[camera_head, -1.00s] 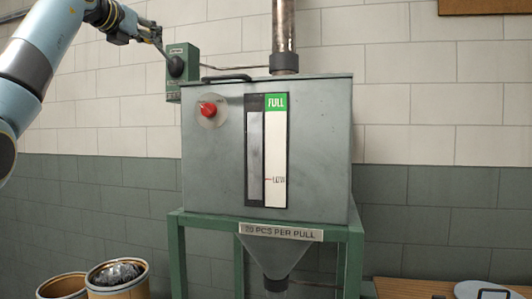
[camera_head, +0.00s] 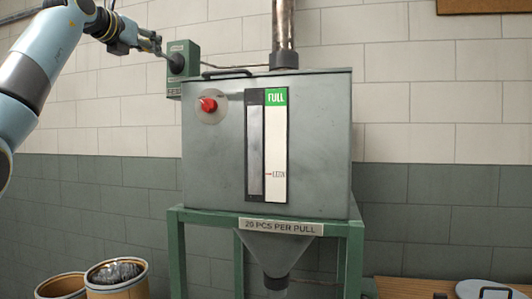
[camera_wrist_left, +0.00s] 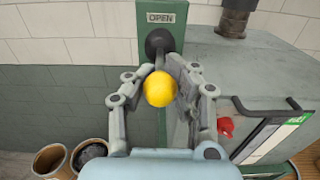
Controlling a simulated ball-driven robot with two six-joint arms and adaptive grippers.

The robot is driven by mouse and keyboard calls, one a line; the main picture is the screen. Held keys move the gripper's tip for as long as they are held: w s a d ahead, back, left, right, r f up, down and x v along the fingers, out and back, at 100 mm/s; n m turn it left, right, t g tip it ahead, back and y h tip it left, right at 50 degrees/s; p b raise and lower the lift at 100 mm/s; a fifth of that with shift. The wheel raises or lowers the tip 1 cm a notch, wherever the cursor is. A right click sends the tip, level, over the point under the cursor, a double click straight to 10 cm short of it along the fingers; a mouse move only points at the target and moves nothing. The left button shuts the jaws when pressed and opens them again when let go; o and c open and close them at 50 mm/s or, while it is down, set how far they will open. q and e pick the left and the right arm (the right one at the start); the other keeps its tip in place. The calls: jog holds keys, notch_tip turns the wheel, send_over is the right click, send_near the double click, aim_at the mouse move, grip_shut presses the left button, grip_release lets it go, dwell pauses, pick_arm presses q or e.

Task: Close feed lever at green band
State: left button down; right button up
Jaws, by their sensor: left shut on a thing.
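The feed lever has a yellow ball knob (camera_wrist_left: 160,88), seen in the left wrist view, and a dark round pivot (camera_head: 176,64) on a green box (camera_head: 188,56). My left gripper (camera_head: 157,46) is shut on the knob, with a finger on each side of it, to the left of the box. The box carries an OPEN label (camera_wrist_left: 160,17) at its top. On the grey hopper (camera_head: 318,140), a tall gauge window (camera_head: 255,150) stands beside a white strip (camera_head: 275,140) with a green FULL band (camera_head: 276,96). Grey fill in the window reaches about the band's lower edge.
A red knob (camera_head: 208,105) sits on the hopper front, and a black handle (camera_head: 228,73) on its top. A pipe (camera_head: 284,30) rises above. A green stand (camera_head: 178,250) carries the hopper. Two drums (camera_head: 118,285) stand lower left.

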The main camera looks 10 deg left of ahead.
pick_arm(q)
jog(key=f+b, duration=0.1)
jog(key=f, duration=0.3)
jog(key=f+b, duration=0.1)
jog(key=shift+w+f+b, duration=0.3)
jog(key=shift+f, duration=0.1)
jog(key=c, duration=1.7)
grip_release()
jog(key=shift+w+f, duration=0.15)
jog(key=shift+f, duration=0.15)
jog(key=shift+o, duration=1.1)
jog(key=shift+r, duration=0.2)
jog(key=shift+o, duration=1.3)
jog(key=shift+s+r, duration=0.2)
jog(key=shift+s, duration=0.25)
jog(key=shift+o, duration=1)
jog(key=shift+s+r, duration=0.15)
jog(key=shift+s, duration=0.1)
jog(key=shift+o, duration=0.7)
jog(key=s+b, duration=0.3)
jog(key=s, duration=0.4)
jog(key=shift+s+a+r, duration=0.25)
jog(key=shift+a+r, duration=0.05)
jog(key=shift+r, duration=0.15)
